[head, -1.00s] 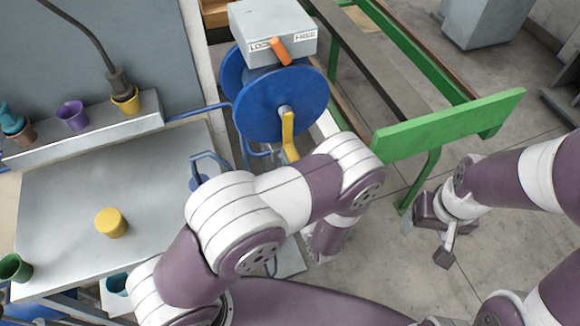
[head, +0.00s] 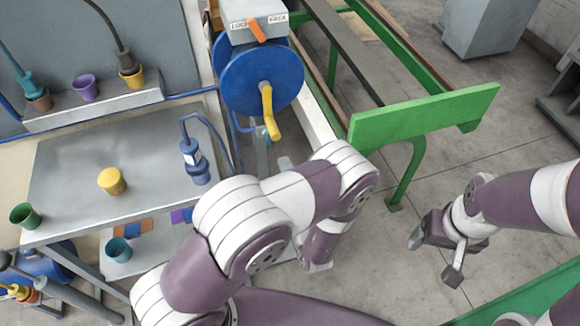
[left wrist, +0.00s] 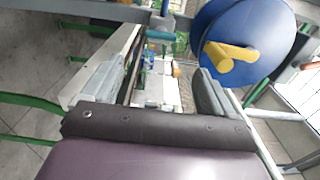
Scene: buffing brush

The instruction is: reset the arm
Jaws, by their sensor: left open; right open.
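My left arm (head: 240,220) is bent across the middle of the head view, with its forearm pointing down; its gripper jaws are hidden there. In the left wrist view my left gripper (left wrist: 158,92) is open, with two grey fingers wide apart and nothing held between them. My right gripper (head: 434,256) hangs over bare floor at the right of the head view. Its fingers are apart and empty. Both grippers are clear of the workbench.
A blue wheel (head: 262,80) with a yellow handle (head: 268,112) stands beyond my left arm. A green-framed stand (head: 422,116) is right of it. A grey bench (head: 75,175) at left holds a yellow cup (head: 112,181) and a blue tool (head: 194,160). Floor around my right gripper is free.

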